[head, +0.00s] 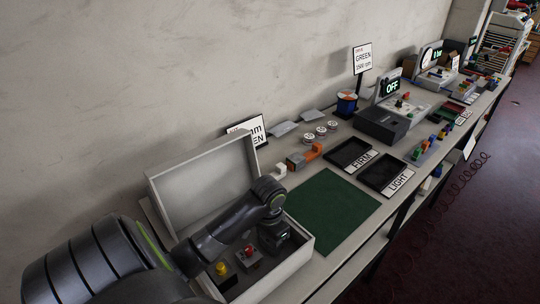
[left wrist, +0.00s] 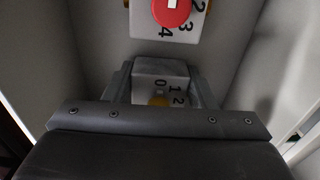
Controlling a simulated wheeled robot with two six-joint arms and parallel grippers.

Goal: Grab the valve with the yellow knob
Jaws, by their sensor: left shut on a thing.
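My left gripper (head: 277,238) is down inside the open white box (head: 306,246), at its right end. In the left wrist view my left gripper (left wrist: 160,92) is shut on a valve (left wrist: 172,88) with a white numbered face and a yellow-orange knob, partly hidden. A valve with a red knob (left wrist: 172,12) sits just beyond, apart from the fingers; its red knob also shows in the head view (head: 249,251). Another yellow knob (head: 221,268) stands left of the red one, away from the gripper. My right gripper is not in view.
The box's raised lid (head: 205,185) stands behind my arm, and the box walls are close around the gripper. A green mat (head: 335,212) lies clear to the right. Two black trays (head: 350,153) and several devices stand farther along the table.

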